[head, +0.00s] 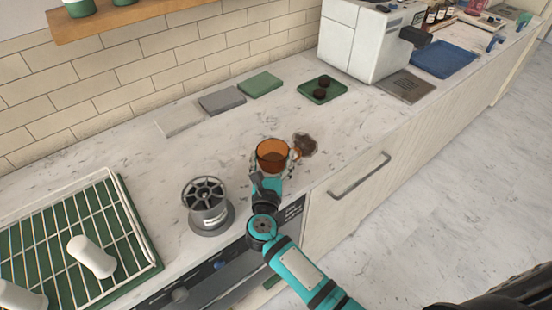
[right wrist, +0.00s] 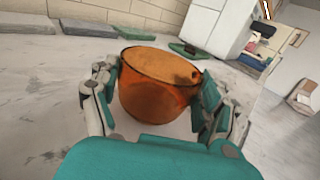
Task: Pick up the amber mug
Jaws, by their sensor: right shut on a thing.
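The amber mug (head: 273,153) is see-through orange and upright, at the middle of the counter near its front edge. My right gripper (head: 272,166) reaches it from the front and is shut on it. In the right wrist view the mug (right wrist: 155,98) sits between the two fingers of the gripper (right wrist: 157,88), one on each side. I cannot tell whether its base touches the counter. My left gripper is not in view.
A brown patch (head: 306,145) lies right beside the mug. A grey slotted holder (head: 207,205) and a green tray with a wire rack (head: 128,205) stand left. Behind are flat pads (head: 222,100), a small green tray (head: 330,91) and a white machine (head: 362,42).

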